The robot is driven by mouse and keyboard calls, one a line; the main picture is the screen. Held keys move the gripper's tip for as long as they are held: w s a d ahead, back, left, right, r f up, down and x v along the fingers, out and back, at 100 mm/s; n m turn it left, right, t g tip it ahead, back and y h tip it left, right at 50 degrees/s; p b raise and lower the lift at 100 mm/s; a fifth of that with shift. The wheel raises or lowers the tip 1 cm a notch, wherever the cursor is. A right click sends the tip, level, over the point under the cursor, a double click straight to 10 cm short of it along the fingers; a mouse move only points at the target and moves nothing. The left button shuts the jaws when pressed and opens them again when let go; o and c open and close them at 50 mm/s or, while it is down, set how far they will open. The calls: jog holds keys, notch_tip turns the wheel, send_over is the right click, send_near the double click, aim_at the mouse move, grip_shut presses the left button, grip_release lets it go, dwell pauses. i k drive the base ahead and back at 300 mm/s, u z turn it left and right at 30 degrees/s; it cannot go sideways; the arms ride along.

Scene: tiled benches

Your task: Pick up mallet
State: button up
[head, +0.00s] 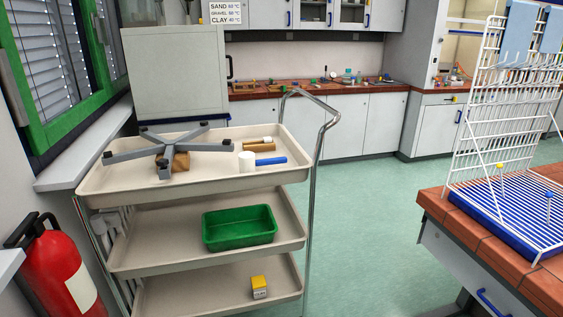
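What looks like the mallet (271,161) lies on the top tray of the beige trolley (130,197), toward its right side. It has a white cylindrical head at the left and a blue handle pointing right. Just behind it lies a brown cylinder with a white end (258,146), close to the mallet; I cannot tell if they touch. My gripper is not in view.
A grey star-shaped frame (205,146) with a brown block (180,162) takes up the tray's left side. Lower shelves hold a green bin (240,228) and a yellow box (259,287). A fire extinguisher (62,270) stands left, a tiled bench (500,240) right. Green floor between is clear.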

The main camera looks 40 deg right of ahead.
aim_at(247, 163)
jog(key=z, duration=0.8)
jog(key=k, duration=0.95)
jog(key=u, duration=0.05)
jog(key=i, duration=0.8)
jog(key=z, duration=0.05)
